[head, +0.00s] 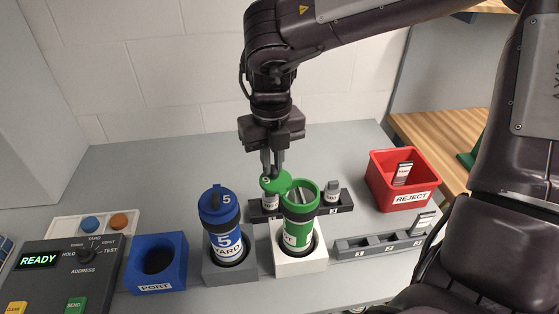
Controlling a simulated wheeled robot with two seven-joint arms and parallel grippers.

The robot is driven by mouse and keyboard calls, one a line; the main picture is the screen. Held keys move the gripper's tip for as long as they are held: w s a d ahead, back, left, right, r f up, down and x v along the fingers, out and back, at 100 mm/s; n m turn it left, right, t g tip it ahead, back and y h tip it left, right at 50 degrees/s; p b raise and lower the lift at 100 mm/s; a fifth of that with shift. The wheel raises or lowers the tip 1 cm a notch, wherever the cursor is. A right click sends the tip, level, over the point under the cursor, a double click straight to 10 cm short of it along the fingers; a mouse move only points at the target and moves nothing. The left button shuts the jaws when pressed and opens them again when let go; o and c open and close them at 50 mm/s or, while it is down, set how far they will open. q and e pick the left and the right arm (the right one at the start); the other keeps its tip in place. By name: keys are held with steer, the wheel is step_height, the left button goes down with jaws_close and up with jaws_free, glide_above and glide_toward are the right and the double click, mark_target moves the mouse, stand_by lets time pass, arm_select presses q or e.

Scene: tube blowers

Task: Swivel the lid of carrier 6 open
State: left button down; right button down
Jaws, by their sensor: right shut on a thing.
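The green carrier (296,228) stands upright in a white holder (300,265). I take it as carrier 6, but its number does not show. Its mouth is at least partly uncovered, and something pale shows inside. Its round green lid (278,186) sits swung out to the left of the mouth, at about rim height. My right gripper (271,168) points down from above and is shut on the top of the lid. My left gripper is not in view.
Blue carrier 5 (224,240) with its lid on stands close left, beside the blue PORT block (156,285). A dark rack (340,208) with small containers lies behind the green carrier. A grey rack (375,248) and red REJECT bin (388,172) are right.

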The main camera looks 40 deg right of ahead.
mark_target(262, 180)
steer(key=n, duration=0.1)
steer(key=a+n, duration=0.1)
steer(key=n, duration=0.1)
steer(key=shift+w+a, duration=0.1)
steer(key=shift+a, duration=0.15)
steer(key=shift+a+n, duration=0.5)
steer(key=shift+n, duration=0.7)
steer(key=c, duration=1.4)
jaws_free()
steer(key=shift+c, duration=0.2)
step_height(262, 180, up, 8)
steer(key=shift+f, duration=0.1)
